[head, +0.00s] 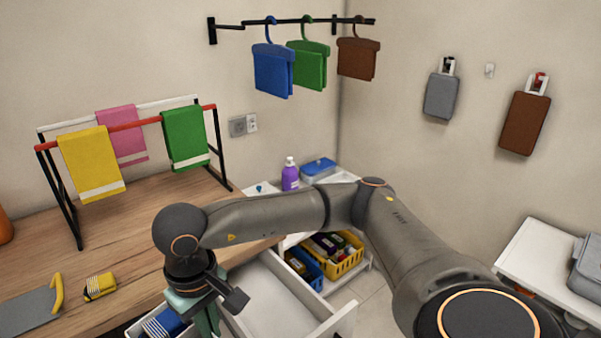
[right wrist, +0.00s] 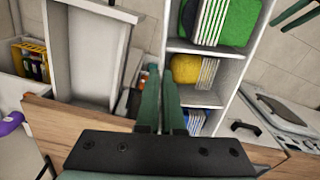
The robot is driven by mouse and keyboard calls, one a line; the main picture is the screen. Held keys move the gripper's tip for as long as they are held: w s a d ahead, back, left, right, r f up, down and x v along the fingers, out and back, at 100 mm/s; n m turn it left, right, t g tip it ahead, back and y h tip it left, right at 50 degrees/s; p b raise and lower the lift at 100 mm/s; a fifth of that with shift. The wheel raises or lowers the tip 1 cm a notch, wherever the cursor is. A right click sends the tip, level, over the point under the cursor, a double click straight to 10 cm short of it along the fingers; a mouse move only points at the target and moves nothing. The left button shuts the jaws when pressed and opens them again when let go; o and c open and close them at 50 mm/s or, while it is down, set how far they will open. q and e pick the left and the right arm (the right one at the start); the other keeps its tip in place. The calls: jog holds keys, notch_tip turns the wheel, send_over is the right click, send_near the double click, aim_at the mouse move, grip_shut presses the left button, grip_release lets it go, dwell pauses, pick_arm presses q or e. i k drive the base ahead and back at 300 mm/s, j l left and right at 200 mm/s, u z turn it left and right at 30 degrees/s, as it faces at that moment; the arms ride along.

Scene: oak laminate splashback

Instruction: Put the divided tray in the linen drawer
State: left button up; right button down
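The divided tray shows in the right wrist view, its white rim (right wrist: 206,50) around compartments with green, yellow and blue items with white stripes. In the head view only its corner (head: 133,331) shows at the bottom edge, beside the counter. My right gripper (right wrist: 160,70) has its green fingers close together at the tray's near side wall and seems shut on it; the fingers hide the contact. It also shows in the head view (head: 207,318). An open white drawer (head: 275,300) stands right of the tray, empty where visible. My left gripper's green fingers (right wrist: 297,13) are apart and empty.
The wooden counter (head: 130,245) carries a towel rack (head: 75,215), a yellow brush (head: 100,287) and a grey dustpan (head: 30,312). Yellow (head: 345,262) and blue (head: 309,272) baskets stand beyond the drawer. My right arm crosses above the drawer.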

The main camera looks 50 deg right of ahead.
aim_at(282, 304)
jog(key=k+l+u, duration=0.1)
jog(key=k+l, duration=0.8)
jog(key=i+l, duration=0.65)
jog(key=i, duration=0.1)
